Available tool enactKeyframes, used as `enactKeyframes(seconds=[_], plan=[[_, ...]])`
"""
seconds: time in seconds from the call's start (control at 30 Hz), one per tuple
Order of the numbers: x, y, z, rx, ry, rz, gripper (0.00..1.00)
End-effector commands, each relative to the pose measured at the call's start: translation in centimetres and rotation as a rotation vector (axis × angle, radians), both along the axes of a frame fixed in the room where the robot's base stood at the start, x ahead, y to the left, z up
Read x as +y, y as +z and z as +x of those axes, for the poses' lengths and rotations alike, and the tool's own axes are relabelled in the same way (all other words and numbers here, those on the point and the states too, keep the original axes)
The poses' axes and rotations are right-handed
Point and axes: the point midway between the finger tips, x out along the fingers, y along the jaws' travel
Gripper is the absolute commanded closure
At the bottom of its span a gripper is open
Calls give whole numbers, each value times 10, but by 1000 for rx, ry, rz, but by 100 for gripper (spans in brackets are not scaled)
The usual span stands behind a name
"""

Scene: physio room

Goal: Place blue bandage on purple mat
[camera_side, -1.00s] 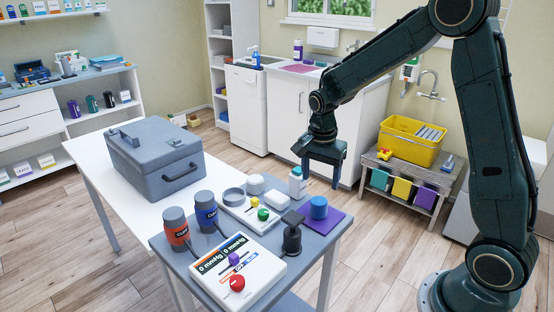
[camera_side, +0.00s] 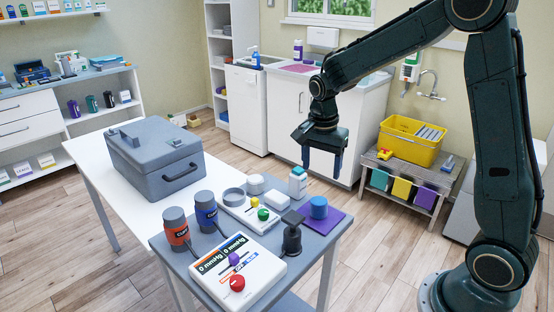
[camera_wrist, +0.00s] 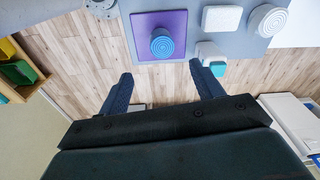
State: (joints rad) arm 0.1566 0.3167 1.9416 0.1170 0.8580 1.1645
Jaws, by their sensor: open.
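The blue bandage (camera_side: 319,207) is a short blue roll standing on the purple mat (camera_side: 333,222), at the right end of the grey table. My gripper (camera_side: 322,172) is above and behind the mat, apart from the bandage. In the wrist view my gripper (camera_wrist: 160,84) has its two fingers spread wide with nothing between them, and the bandage is beyond the fingertips.
On the grey table, a white-and-teal bottle (camera_side: 298,182) stands behind the mat and a dark clamp-like device (camera_side: 292,232) stands at its left. A white device with a red knob (camera_side: 238,272) lies at the front. A grey case (camera_side: 155,158) sits on the white table.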

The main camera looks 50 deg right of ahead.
Motion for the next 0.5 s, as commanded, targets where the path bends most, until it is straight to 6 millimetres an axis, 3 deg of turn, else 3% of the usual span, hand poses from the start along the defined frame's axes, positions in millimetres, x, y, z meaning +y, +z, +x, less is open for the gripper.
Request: enactKeyframes(seconds=[0.27,0.5], plan=[[10,24,-14,-36,115,-3,34],[28,64,-48,-102,351,-20,34]])
